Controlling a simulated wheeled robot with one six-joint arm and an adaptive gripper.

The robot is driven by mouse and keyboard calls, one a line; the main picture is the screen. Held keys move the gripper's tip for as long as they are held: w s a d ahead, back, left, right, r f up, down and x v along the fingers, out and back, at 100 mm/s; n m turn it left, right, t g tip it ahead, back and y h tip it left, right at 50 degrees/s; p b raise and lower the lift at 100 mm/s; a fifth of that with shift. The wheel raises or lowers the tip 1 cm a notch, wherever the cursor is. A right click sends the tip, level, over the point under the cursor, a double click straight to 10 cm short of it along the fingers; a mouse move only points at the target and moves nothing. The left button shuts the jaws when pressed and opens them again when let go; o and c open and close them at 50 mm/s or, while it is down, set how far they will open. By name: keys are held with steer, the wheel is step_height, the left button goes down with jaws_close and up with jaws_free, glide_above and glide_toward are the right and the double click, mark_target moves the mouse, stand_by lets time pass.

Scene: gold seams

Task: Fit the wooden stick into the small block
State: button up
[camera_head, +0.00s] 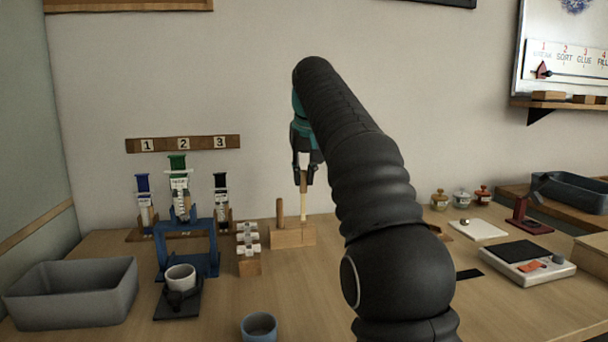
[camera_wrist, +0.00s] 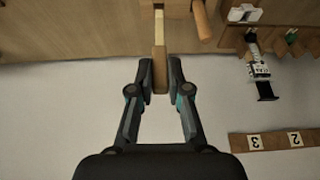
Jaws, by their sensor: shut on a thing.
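The wooden stick (camera_head: 303,207) is upright, brown above with a thin pale lower part. My gripper (camera_head: 303,180) is shut on its upper part. The small wooden block (camera_head: 291,237) stands on the table below, with a thicker brown peg (camera_head: 281,212) upright at its left. The stick's lower end is at the block's top, right of that peg; I cannot tell whether it touches or has entered. In the wrist view the stick (camera_wrist: 159,70) runs from between the fingers up to the block (camera_wrist: 178,9), beside the peg (camera_wrist: 202,22). The hole is hidden.
A blue stand (camera_head: 188,245) with syringes and a small wooden rack (camera_head: 249,255) are left of the block. A grey bin (camera_head: 70,293), a white cup (camera_head: 181,278) and a blue cup (camera_head: 258,327) sit nearer. A scale (camera_head: 528,262) is at right. The wall is close behind.

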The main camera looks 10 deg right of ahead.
mark_target(304, 200)
steer(key=shift+f+b, duration=1.3)
steer(key=shift+f, duration=1.2)
stand_by(1.8)
steer(key=o, duration=0.9)
steer(key=shift+c, duration=0.2)
steer(key=shift+r, duration=0.1)
steer(key=shift+p+v, duration=1.3)
steer(key=shift+v, duration=1)
steer(key=shift+s+r, duration=0.1)
steer(key=shift+r, duration=0.05)
